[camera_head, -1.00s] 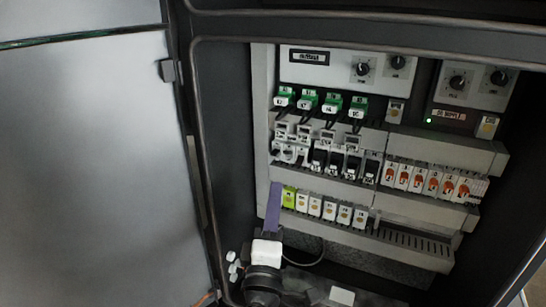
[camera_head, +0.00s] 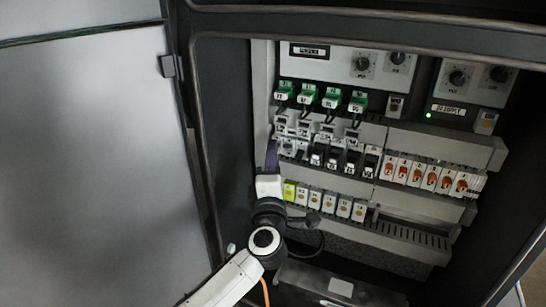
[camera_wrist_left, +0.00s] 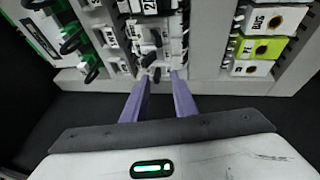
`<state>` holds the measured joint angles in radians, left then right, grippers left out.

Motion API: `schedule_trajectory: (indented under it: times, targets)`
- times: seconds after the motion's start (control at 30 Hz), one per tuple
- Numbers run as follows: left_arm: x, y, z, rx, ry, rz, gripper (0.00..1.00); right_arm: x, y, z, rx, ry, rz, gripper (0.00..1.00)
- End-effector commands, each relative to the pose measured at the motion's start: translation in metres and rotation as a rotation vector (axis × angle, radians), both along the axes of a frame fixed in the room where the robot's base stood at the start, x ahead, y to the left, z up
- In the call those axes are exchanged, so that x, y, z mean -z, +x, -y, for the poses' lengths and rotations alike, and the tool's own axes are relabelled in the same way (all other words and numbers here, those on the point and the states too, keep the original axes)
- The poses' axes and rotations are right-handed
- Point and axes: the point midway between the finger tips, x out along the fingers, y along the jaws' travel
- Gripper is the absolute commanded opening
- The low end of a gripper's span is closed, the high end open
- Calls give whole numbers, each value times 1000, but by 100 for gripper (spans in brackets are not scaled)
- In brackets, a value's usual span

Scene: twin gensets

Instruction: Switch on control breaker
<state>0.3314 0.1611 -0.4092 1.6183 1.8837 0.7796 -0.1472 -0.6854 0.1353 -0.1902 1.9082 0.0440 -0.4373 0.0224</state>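The middle row of breakers (camera_head: 330,157) is mounted inside the open cabinet. Its left-end breakers (camera_head: 288,147) are light grey, and the ones to their right have black fronts. I cannot read which label marks the control breaker. My left gripper (camera_head: 271,150) has purple fingers and reaches up to the left end of this row. In the left wrist view, its two fingers (camera_wrist_left: 161,77) stand apart, with the row's end breaker (camera_wrist_left: 150,50) and a small dark lever (camera_wrist_left: 155,74) just ahead of the gap. Contact cannot be told. My right gripper is not in view.
Green plugs (camera_head: 308,93) with cables sit above the breakers. A yellow-green terminal (camera_head: 290,190) and white terminals (camera_head: 329,201) lie below, close to my left gripper. Orange-marked switches (camera_head: 432,178) are at right. The open door (camera_head: 90,160) fills the left side.

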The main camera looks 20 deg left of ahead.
Motion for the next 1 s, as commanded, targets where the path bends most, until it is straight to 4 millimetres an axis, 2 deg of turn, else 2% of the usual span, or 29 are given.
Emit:
schedule_trajectory:
  times: [0.2, 0.37, 0.57, 0.67, 0.83, 1.0]
  targets:
    - [0, 0, 0, 0, 0, 0, 26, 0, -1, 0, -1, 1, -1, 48]
    - [0, 0, 0, 0, 0, -1, 0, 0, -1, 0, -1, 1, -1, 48]
    - [-1, 0, 0, 0, 0, -3, 0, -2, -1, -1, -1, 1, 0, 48]
    - [-6, 0, 0, 0, -3, -27, 0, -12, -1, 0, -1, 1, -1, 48]
    - [-15, -1, 0, -5, -3, -133, 0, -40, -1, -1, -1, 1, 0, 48]
    - [-15, 0, -1, -6, -1, -235, 0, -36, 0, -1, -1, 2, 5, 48]
